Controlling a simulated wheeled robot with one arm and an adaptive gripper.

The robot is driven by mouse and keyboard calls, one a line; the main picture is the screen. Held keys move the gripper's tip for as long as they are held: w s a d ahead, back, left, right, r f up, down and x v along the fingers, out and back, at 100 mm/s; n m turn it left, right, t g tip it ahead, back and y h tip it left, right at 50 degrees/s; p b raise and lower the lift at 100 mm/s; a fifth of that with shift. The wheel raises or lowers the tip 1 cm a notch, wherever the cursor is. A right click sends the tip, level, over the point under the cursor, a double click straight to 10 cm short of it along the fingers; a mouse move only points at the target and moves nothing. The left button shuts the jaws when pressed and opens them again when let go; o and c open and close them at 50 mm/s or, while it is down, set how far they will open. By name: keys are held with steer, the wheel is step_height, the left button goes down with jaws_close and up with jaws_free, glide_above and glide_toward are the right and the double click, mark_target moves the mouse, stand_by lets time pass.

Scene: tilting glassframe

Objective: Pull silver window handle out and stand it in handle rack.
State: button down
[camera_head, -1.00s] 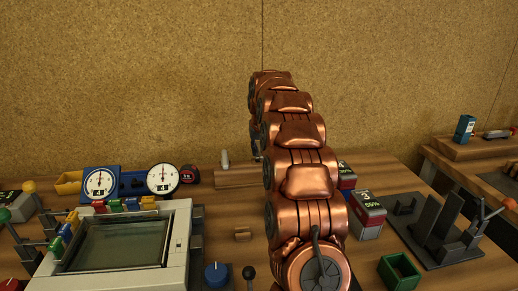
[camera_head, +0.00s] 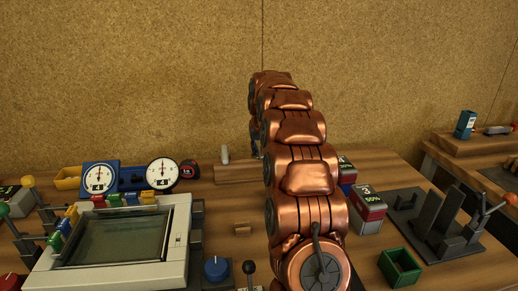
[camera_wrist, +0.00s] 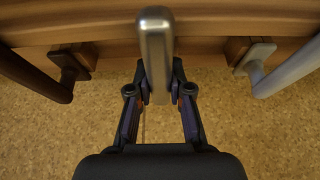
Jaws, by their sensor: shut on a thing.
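My gripper (camera_wrist: 160,92) is shut on the silver window handle (camera_wrist: 155,45), a smooth metal bar in the middle of the wrist view. The handle overlaps the edge of a wooden block, which looks like the handle rack (camera_head: 234,174) in the head view. A dark brown handle (camera_wrist: 45,78) on the left and a pale grey handle (camera_wrist: 288,68) on the right stand at this block, apart from my fingers. The pale one also shows in the head view (camera_head: 225,154). I cannot tell whether the silver handle's lower end touches the rack.
The white-framed glass panel (camera_head: 187,240) lies at the left. Dials (camera_head: 161,173) stand behind it. Cork wall (camera_head: 380,70) rises behind.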

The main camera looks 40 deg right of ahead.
steer(key=shift+f, duration=0.15)
steer(key=c, duration=1)
jaws_free()
steer(key=v, duration=1.2)
